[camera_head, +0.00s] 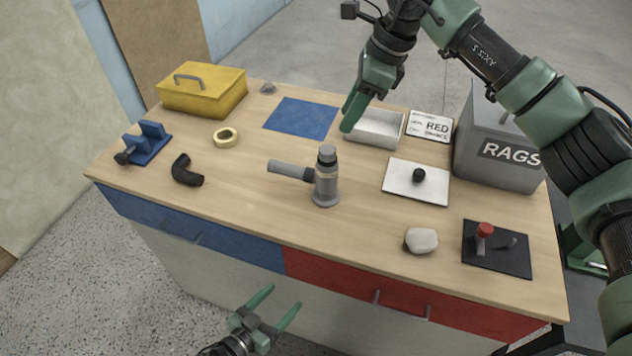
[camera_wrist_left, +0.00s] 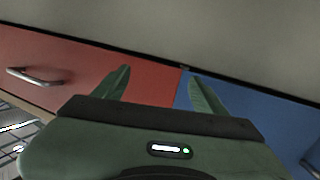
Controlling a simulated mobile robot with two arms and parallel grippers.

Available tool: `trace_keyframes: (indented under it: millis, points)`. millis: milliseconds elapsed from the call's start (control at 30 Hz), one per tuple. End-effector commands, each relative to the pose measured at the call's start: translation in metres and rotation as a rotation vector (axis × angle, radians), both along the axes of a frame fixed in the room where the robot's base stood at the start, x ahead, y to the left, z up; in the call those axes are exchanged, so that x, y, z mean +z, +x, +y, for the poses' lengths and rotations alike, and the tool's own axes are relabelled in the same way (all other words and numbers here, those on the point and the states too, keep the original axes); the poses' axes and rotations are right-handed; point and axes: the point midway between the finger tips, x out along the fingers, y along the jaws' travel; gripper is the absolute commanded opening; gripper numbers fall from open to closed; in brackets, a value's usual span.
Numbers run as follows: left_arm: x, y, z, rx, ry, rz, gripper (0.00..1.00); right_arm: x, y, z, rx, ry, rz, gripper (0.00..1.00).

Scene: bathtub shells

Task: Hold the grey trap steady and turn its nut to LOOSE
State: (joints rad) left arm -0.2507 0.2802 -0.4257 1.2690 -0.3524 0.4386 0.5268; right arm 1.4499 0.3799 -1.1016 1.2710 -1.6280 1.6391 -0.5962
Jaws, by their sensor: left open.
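The grey trap (camera_head: 325,190) stands upright on the wooden bench, with a side pipe (camera_head: 290,171) pointing left. It has a darker ringed band near its upper body and a grey cap on top; I cannot make out a LOOSE mark. My left gripper (camera_head: 281,298) is open and empty, low in front of the bench's drawers, well apart from the trap. In the left wrist view its two spread fingers (camera_wrist_left: 160,85) show against the drawer fronts. My right gripper (camera_head: 350,115) hangs above the back of the bench, near the metal tray; I cannot tell its opening.
A blue clamp (camera_head: 148,143), black elbow (camera_head: 187,171) and tape roll (camera_head: 225,138) lie left. A white board with a black knob (camera_head: 417,190), a pale stone (camera_head: 421,240) and a black plate with a red knob (camera_head: 497,262) lie right. The RAGS bin (camera_head: 500,155) stands back right.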

Motion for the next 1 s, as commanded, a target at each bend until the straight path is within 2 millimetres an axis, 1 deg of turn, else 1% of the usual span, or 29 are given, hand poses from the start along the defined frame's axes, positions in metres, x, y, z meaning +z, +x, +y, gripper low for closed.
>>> trace_keyframes:
  millis: [33,100,200,400,467,500,567,600,667,800,900,1000]
  points:
    - [0.027,0.003,-0.014,-0.049,-0.044,-0.056,0.72,0.000,0.000,0.000,0.000,0.000,0.000,0.36]
    - [0.062,0.003,-0.034,-0.121,-0.109,-0.126,0.72,0.000,0.000,0.000,0.000,0.000,0.000,0.36]
    - [0.108,-0.005,-0.058,-0.222,-0.194,-0.206,0.72,0.000,0.000,0.000,0.000,0.000,0.000,0.36]
    - [0.180,-0.028,-0.093,-0.397,-0.319,-0.319,0.72,0.000,0.000,0.000,0.000,0.000,0.000,0.36]
    - [0.201,-0.032,-0.103,-0.442,-0.343,-0.347,0.72,0.000,0.000,0.000,0.000,0.000,0.000,0.36]
    - [0.215,-0.030,-0.109,-0.460,-0.352,-0.365,0.72,0.000,0.000,0.000,0.000,0.000,0.000,0.36]
    - [0.231,-0.014,-0.117,-0.446,-0.335,-0.380,0.72,0.000,0.000,0.000,0.000,0.000,0.000,0.36]
    - [0.236,0.002,-0.119,-0.412,-0.312,-0.378,0.72,0.000,0.000,0.000,0.000,0.000,0.000,0.36]
    - [0.239,0.025,-0.120,-0.354,-0.277,-0.370,0.72,0.000,0.000,0.000,0.000,0.000,0.000,0.36]
    - [0.249,0.080,-0.114,-0.204,-0.191,-0.343,0.72,0.000,0.000,0.000,0.000,0.000,0.000,0.36]
    - [0.258,0.115,-0.107,-0.097,-0.136,-0.320,0.72,0.000,0.000,0.000,0.000,0.000,0.000,0.36]
    - [0.264,0.139,-0.099,-0.010,-0.094,-0.295,0.72,0.000,0.000,0.000,0.000,0.000,0.000,0.36]
